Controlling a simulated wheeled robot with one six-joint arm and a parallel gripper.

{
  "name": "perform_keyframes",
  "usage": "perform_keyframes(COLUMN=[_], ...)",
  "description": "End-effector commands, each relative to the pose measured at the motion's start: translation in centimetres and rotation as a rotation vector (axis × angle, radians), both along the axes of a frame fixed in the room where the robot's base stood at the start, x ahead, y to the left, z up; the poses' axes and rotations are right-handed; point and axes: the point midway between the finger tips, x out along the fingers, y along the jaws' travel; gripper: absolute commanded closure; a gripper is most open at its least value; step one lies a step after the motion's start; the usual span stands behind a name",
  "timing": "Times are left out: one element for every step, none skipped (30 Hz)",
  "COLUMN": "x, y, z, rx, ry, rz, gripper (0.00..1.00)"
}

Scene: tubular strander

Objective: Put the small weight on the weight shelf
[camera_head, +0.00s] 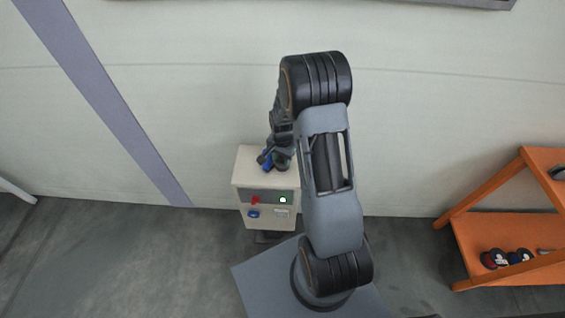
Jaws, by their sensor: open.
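My gripper (273,158) is open, pointing down just above the top of a small beige cabinet in the middle of the view. A small dark round object (283,164), perhaps the small weight, is on the cabinet top beside my fingers. A blue part (267,163) shows right at the gripper; I cannot tell whether it belongs to the gripper or to an object. The orange shelf (470,240), which looks like the weight shelf, stands at the right edge, partly cut off. Several small dark round weights (494,260) lie on its lower board.
The beige cabinet (250,165) has a front panel with a red knob, a lit button and a blue part. It stands near the pale wall (420,120). Grey floor (410,245) is free between it and the orange shelf. A white leg (15,192) shows at far left.

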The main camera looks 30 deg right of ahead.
Motion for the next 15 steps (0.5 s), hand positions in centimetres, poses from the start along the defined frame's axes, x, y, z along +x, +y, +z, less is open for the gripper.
perform_keyframes(x=[0.00, 0.00, 0.01, 0.02, 0.02, 0.02, 0.02, 0.02, 0.02, 0.02, 0.01, 0.01, 0.01, 0.01, 0.01], y=[0.02, 0.01, 0.02, 0.01, 0.01, 0.01, 0.01, 0.01, 0.01, 0.01, 0.01, 0.01, 0.00, 0.00, -0.01], z=[-0.21, -0.28, -0.33, -0.34, -0.34, -0.33, -0.33, -0.33, -0.33, -0.32, -0.32, -0.32, -0.32, -0.32, -0.31], rx=[0.000, 0.000, 0.000, 0.000, 0.000, 0.000, 0.000, 0.000, 0.000, 0.000, 0.000, 0.000, 0.000, 0.000, 0.000], ry=[0.000, 0.000, 0.000, 0.000, 0.000, 0.000, 0.000, 0.000, 0.000, 0.000, 0.000, 0.000, 0.000, 0.000, 0.000], rz=[0.000, 0.000, 0.000, 0.000, 0.000, 0.000, 0.000, 0.000, 0.000, 0.000, 0.000, 0.000, 0.000, 0.000, 0.000], gripper=[0.59, 0.59, 0.59, 0.59, 0.59, 0.59, 0.59, 0.59, 0.60, 0.63, 0.66, 0.69, 0.72, 0.75, 0.79])
